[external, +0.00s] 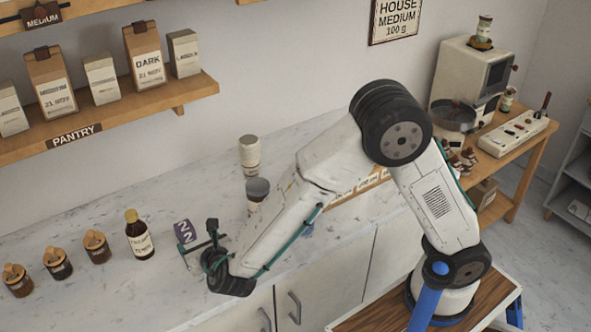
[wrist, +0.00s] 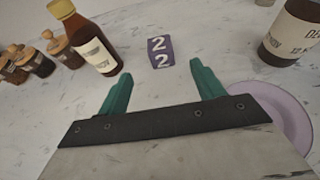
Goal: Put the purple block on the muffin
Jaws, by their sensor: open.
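The purple block (external: 185,231) stands on the marble counter, with white 2s on its faces. It also shows in the wrist view (wrist: 161,52), ahead of and between my two green fingertips. My gripper (external: 196,246) is open and low over the counter, close to the block. In the wrist view my gripper (wrist: 157,82) has nothing between its fingers. I cannot make out a muffin in either view.
A dark syrup bottle (external: 138,236) stands left of the block, with several small lidded jars (external: 57,263) beyond. A lavender plate (wrist: 296,117) lies right of my gripper, partly hidden by it. A brown labelled bottle (wrist: 290,32) stands behind the plate.

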